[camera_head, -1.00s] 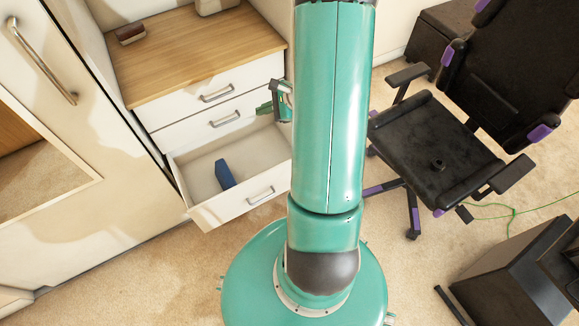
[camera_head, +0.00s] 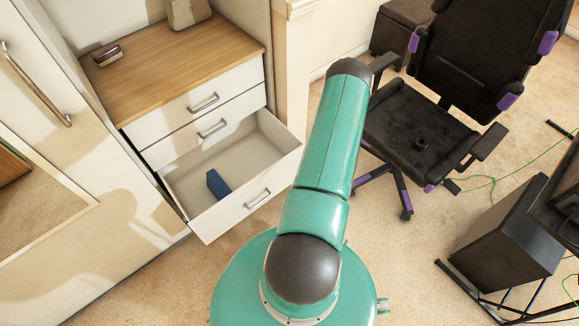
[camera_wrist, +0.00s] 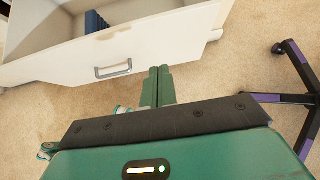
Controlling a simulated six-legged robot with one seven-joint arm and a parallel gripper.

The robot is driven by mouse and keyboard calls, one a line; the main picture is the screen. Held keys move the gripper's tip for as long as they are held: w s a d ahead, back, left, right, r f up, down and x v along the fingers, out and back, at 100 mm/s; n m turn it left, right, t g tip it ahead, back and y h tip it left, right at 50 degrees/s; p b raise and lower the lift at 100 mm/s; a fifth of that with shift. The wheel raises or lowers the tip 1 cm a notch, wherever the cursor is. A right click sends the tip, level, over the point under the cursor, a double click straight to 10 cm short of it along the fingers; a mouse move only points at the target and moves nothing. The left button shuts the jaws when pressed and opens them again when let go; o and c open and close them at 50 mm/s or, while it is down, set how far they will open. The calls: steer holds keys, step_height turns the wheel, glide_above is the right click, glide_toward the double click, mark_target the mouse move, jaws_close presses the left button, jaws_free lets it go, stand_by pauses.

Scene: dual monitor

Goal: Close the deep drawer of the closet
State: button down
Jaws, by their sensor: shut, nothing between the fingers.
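The deep bottom drawer (camera_head: 259,210) of the white closet is pulled far out in the head view. A blue block-like object (camera_head: 218,184) lies inside it. In the wrist view the drawer front (camera_wrist: 165,45) with its metal handle (camera_wrist: 114,69) spans the upper left. My gripper (camera_wrist: 158,72) is shut and empty, its green fingers pointing at the drawer front, to the right of the handle. I cannot tell whether the fingertips touch the front. In the head view the gripper is hidden.
Two upper drawers (camera_head: 207,105) are shut below a wooden top (camera_head: 185,55). A black office chair (camera_head: 425,130) stands right of the drawer, its wheeled legs (camera_head: 403,197) near my arm. A black computer case (camera_head: 508,235) and cables lie at right. Carpet is clear before the drawer.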

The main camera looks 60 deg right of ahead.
glide_toward(285, 161)
steer(key=x, duration=0.5)
steer(key=shift+s+f, duration=0.25)
steer(key=shift+f, duration=0.1)
steer(key=shift+w+d, duration=0.1)
steer(key=shift+w, duration=0.45)
